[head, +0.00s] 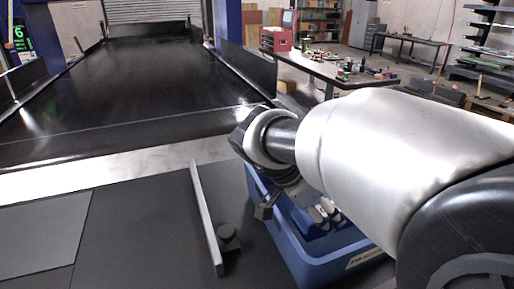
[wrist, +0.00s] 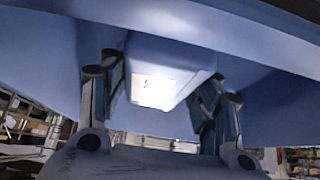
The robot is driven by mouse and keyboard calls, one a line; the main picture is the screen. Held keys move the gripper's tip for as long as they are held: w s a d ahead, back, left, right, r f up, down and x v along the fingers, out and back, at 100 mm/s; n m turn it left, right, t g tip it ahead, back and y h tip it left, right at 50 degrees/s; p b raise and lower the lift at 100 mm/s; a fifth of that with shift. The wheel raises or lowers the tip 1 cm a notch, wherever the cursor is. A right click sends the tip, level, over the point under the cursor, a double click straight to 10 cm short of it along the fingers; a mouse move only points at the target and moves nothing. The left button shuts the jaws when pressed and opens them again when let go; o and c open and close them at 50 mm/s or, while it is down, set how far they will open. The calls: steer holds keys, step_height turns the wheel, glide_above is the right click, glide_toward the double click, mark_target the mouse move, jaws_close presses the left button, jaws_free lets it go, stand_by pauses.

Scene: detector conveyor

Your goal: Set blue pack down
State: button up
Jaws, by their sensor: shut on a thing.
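The blue pack (wrist: 185,56) shows in the wrist view with a bright white patch on its face. My gripper (wrist: 163,85) is shut on it, with one finger at each side. In the head view my gripper end is over a blue tub (head: 283,240), and my arm hides much of it. I cannot make out the pack in the head view. Large blue surfaces (wrist: 45,55) surround the pack in the wrist view. I cannot tell whether the pack touches the tub.
A dark conveyor (head: 130,85) runs away at left behind a pale metal strip. A workbench (head: 335,72) with small items is at the back right. A grey plate (head: 40,238) lies at front left.

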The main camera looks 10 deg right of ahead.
steer(key=shift+f+b, duration=0.65)
steer(key=shift+f, duration=1.55)
steer(key=shift+f, duration=0.15)
steer(key=o, duration=1.5)
steer(key=shift+o, duration=0.2)
steer(key=shift+a+r, duration=0.2)
steer(key=shift+r, duration=0.3)
steer(key=p+v, duration=0.3)
steer(key=v, duration=0.8)
steer(key=shift+a+r, duration=0.1)
steer(key=shift+a, duration=0.05)
